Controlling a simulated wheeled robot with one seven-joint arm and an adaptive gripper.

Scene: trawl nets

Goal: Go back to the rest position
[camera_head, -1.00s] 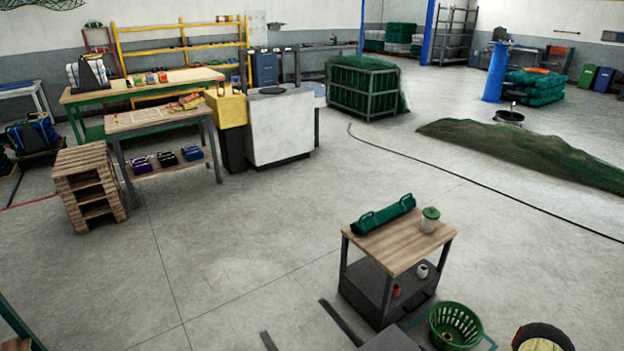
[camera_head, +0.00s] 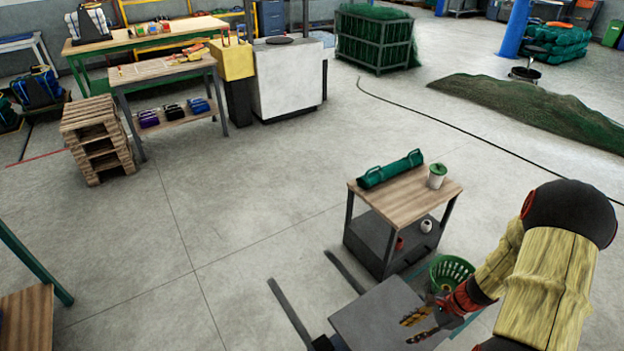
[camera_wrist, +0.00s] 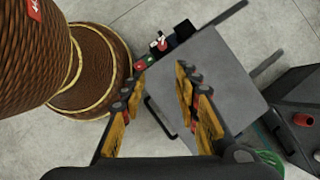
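My gripper (camera_head: 408,330) is low at the bottom right of the head view, at the end of my yellow-sleeved arm. In the wrist view, my gripper (camera_wrist: 158,76) shows two yellow-and-black fingers spread apart with nothing between them. It hangs above a flat grey plate (camera_wrist: 218,75), which also shows in the head view (camera_head: 375,315). My arm covers part of the floor on the right of the head view.
A green basket (camera_head: 452,270) is near my arm. Stacked pallets (camera_head: 95,140) stand left. The middle floor is clear.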

